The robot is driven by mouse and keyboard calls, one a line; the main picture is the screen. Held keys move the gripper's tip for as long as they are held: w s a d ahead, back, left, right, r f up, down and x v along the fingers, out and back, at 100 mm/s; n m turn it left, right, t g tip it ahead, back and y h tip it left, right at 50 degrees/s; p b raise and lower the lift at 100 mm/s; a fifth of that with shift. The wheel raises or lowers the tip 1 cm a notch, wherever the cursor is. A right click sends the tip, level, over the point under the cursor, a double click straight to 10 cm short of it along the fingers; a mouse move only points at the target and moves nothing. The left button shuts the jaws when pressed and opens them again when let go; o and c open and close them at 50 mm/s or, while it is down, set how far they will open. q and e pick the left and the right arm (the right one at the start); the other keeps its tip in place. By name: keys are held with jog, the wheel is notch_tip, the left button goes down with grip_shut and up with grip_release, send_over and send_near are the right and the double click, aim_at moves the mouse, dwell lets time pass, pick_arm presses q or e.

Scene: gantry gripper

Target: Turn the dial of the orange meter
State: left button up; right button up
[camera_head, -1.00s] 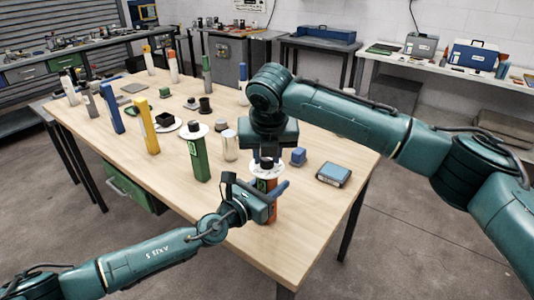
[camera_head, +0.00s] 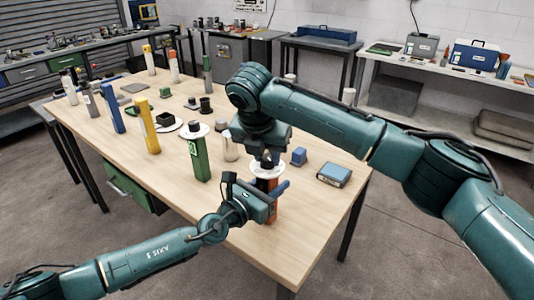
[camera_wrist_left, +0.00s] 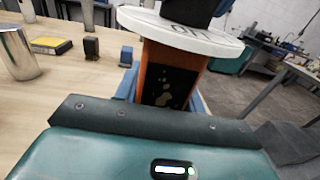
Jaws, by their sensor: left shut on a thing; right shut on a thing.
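The orange meter (camera_head: 271,184) stands upright near the front right of the table. It has a round white plate (camera_head: 258,173) on top. My left gripper (camera_head: 274,190) is shut around its body from the front left. In the left wrist view the orange body (camera_wrist_left: 158,56), with a dark worn panel, sits between the blue fingers, and the marked white plate (camera_wrist_left: 150,20) is above. My right gripper (camera_head: 267,158) comes from above and is shut on the black dial (camera_wrist_left: 196,6) over the plate. The dial is mostly hidden in the head view.
A green meter (camera_head: 200,160) stands to the left, with a metal cylinder (camera_head: 230,147) beside it. A small blue block (camera_head: 299,156) and a blue box (camera_head: 334,174) lie to the right. Yellow and blue posts stand farther left. The front left of the table is clear.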

jog(key=m, duration=0.2)
jog(key=m+g+h, duration=0.1)
jog(key=m, duration=0.2)
jog(key=shift+w+a+m+h, duration=0.1)
jog(key=shift+a+m+h, duration=0.1)
jog(key=shift+m+h, duration=0.1)
jog(key=m+g, duration=0.1)
jog(key=m, duration=0.2)
jog(key=m+g+h, duration=0.1)
jog(key=m, duration=0.1)
jog(key=shift+w+m, duration=0.2)
jog(key=shift+m, duration=0.2)
jog(key=o, duration=1)
